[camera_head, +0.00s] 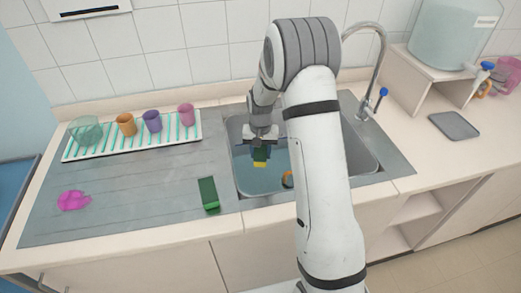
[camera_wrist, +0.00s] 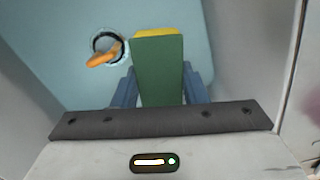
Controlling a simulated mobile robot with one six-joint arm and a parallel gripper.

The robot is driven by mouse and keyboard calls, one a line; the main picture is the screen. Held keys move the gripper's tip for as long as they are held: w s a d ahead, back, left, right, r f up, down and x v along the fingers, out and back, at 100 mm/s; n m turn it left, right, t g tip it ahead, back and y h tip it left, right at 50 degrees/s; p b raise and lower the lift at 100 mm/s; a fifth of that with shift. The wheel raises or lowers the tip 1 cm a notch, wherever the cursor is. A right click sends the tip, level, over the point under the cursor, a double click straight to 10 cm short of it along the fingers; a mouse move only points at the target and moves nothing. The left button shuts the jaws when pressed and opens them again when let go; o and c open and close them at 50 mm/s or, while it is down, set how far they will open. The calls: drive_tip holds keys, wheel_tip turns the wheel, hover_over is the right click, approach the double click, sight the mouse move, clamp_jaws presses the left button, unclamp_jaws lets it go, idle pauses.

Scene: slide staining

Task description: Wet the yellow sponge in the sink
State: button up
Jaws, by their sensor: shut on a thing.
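The yellow sponge (camera_head: 260,162) has a green side and is held in my gripper (camera_head: 261,150) over or inside the sink basin (camera_head: 358,152). In the wrist view the sponge's green face (camera_wrist: 158,72) stands between the two blue fingers of my gripper (camera_wrist: 158,88), with a yellow strip at its far edge. My gripper is shut on it. The basin floor looks blue, as if water lies in it. I cannot tell whether the sponge touches the water. The curved faucet (camera_head: 378,60) with a blue knob rises behind the basin.
An orange item (camera_wrist: 103,58) lies by a dark ring in the basin. A second green sponge-like block (camera_head: 208,194) lies on the steel drainboard (camera_head: 130,215). A pink cloth (camera_head: 73,200) and a rack (camera_head: 75,153) with several cups are at left. A grey tray (camera_head: 455,125) is at right.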

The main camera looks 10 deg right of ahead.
wheel_tip(320, 180, down, 11)
drive_tip(key=b, duration=0.7)
drive_tip(key=shift+r, duration=0.1)
idle(0.5)
drive_tip(key=p, duration=1.2)
approach(260, 151)
idle(0.8)
idle(2.0)
drive_tip(key=shift+r+p, duration=1.1)
drive_tip(key=shift+r, duration=0.9)
